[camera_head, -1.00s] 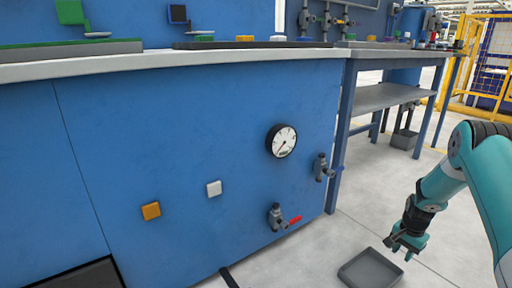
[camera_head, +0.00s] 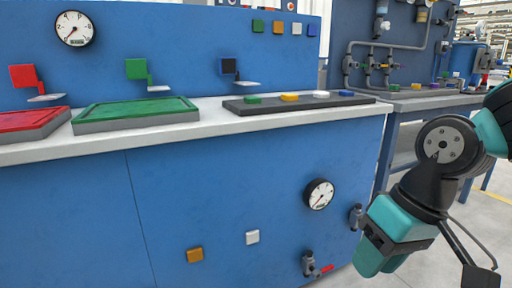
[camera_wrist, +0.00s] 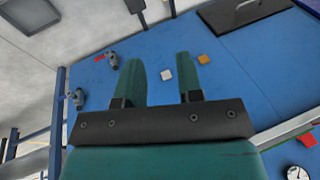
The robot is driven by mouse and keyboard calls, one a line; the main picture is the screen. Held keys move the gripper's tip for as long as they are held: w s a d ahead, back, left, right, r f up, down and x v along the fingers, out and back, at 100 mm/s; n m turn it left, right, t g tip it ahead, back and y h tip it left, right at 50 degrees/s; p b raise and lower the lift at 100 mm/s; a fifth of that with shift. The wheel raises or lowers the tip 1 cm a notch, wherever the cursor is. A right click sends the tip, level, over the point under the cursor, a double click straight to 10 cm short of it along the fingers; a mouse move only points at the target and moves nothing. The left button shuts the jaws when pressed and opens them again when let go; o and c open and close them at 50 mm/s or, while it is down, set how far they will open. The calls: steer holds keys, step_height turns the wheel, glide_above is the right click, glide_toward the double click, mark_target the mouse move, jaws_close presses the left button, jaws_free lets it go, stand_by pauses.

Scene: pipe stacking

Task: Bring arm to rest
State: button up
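My arm (camera_head: 445,145) is at the right side of the head view, bent, with its lower part in front of the right end of the blue cabinet (camera_head: 225,190). My gripper (camera_head: 372,258) hangs at its end and points down and to the left. Nothing is held. The wrist view appears turned, with the floor at upper left.
A white worktop (camera_head: 225,120) carries a red tray (camera_head: 30,122), a green tray (camera_head: 135,112) and a dark strip (camera_head: 295,102) with coloured buttons. A gauge (camera_head: 319,194) and valves are on the cabinet front. A grey bin (camera_wrist: 32,14) lies on the floor.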

steer(key=s+a+r+n+p, duration=0.25)
steer(key=s+r, duration=0.25)
steer(key=s, duration=0.4)
step_height(320, 180, up, 36)
steer(key=p, duration=3.7)
steer(key=shift+w+d+r, duration=0.15)
steer(key=shift+w, duration=0.25)
steer(key=shift+n, duration=0.25)
